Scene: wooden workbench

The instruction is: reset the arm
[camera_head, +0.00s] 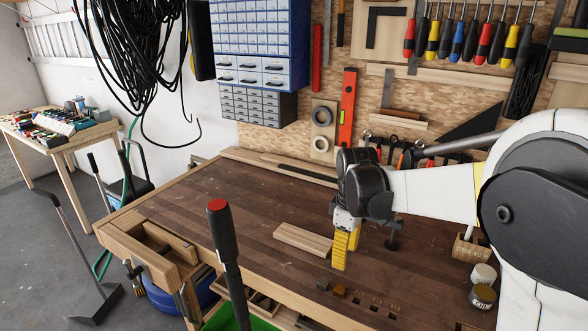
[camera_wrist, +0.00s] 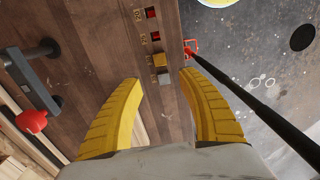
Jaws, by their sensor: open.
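My gripper (camera_head: 345,246) has yellow fingers and hangs above the wooden workbench (camera_head: 220,190), right of a pale wood block (camera_head: 303,241). In the wrist view its two yellow fingers (camera_wrist: 162,100) are spread apart with nothing held between them. My white and black arm reaches in from the right of the head view and hides part of the bench and back wall.
A black-handled tool with a red end (camera_head: 221,235) stands upright in the foreground. Small blocks (camera_head: 339,290) lie near the bench's front edge. A dark clamp-like post (camera_head: 393,232) and tins (camera_head: 482,295) are to the right. The left bench top is clear.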

